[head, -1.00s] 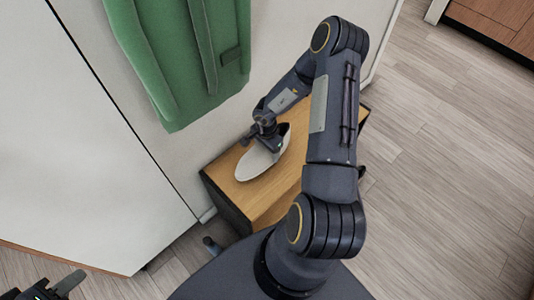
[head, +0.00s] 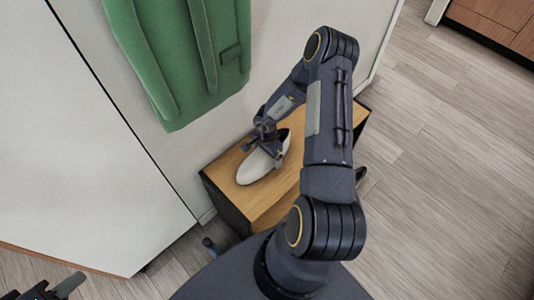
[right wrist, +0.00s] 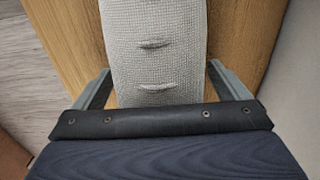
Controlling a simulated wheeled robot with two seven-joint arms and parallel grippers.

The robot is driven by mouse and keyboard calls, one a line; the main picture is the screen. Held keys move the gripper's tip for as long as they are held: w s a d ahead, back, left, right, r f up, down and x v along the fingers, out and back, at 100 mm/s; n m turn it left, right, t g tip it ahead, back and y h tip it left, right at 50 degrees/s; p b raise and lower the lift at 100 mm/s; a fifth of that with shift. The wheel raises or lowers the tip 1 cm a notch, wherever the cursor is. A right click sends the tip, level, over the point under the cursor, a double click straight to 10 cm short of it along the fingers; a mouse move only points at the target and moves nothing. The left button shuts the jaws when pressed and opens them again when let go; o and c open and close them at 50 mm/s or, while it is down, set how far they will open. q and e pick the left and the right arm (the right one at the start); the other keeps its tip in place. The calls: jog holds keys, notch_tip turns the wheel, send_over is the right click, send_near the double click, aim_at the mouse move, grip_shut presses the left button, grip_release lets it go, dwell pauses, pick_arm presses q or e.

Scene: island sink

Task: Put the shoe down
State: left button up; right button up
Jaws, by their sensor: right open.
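A pale grey-white shoe (head: 262,165) lies on the wooden top of a low cabinet (head: 215,176) in the head view. Its woven upper (right wrist: 155,45) fills the middle of the right wrist view, over the wood. My right gripper (head: 266,143) is at the shoe, above its opening end. In the right wrist view my right gripper (right wrist: 160,85) is open, with one finger on each side of the shoe and a gap on both sides. My left gripper (head: 60,288) is at the bottom left corner, partly cut off by the frame edge, and away from the shoe.
Another dark item (head: 361,174) shows partly behind my right arm at the cabinet's right. Wooden floor (head: 450,150) is open to the right.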

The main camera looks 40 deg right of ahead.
jog(key=shift+r, duration=0.1)
notch_tip(320, 180, up, 12)
jog(key=p, duration=0.3)
dwell(0.6)
